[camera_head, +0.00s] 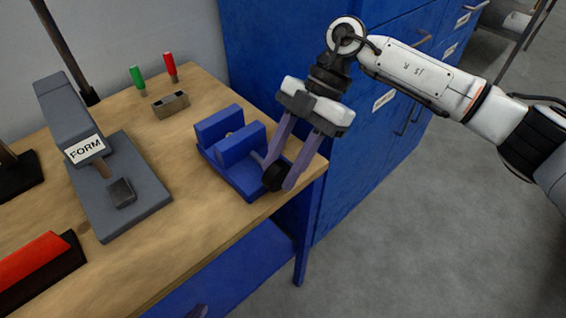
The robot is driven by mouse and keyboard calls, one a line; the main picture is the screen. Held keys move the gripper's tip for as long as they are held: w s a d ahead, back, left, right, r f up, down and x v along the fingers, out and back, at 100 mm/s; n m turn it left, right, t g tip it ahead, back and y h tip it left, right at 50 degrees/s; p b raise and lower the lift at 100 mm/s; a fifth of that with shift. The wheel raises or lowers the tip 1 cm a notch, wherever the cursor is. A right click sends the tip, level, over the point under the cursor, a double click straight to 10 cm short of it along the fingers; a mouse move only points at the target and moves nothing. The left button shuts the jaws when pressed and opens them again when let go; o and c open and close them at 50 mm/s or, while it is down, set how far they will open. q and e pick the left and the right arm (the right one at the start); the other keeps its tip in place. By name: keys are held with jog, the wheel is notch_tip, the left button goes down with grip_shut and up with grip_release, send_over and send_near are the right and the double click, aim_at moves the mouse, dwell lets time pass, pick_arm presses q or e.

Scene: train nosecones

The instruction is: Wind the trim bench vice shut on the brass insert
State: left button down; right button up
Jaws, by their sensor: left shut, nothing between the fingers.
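The blue bench vice (240,150) stands near the right end of the wooden bench, its two upright jaws with a gap between them. A small pale piece (229,134) shows in that gap, mostly hidden by the near jaw; I cannot tell for sure that it is the brass insert. A black round knob (274,178) sits at the vice's near right end. My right gripper (277,176) reaches down with its fingers on either side of the knob, shut on it. Only the tip of my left gripper (199,311) shows at the bottom edge, below the bench top; it is shut and empty.
A grey press marked FORM (120,185) stands left of the vice. A brownish block with holes (171,104) and green (138,78) and red (171,65) handled tools are behind. A red bar (35,260) lies front left. Blue cabinets (300,40) stand behind right.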

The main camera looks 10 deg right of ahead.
jog(key=b+v, duration=0.1)
jog(key=v, duration=0.9)
dwell(0.4)
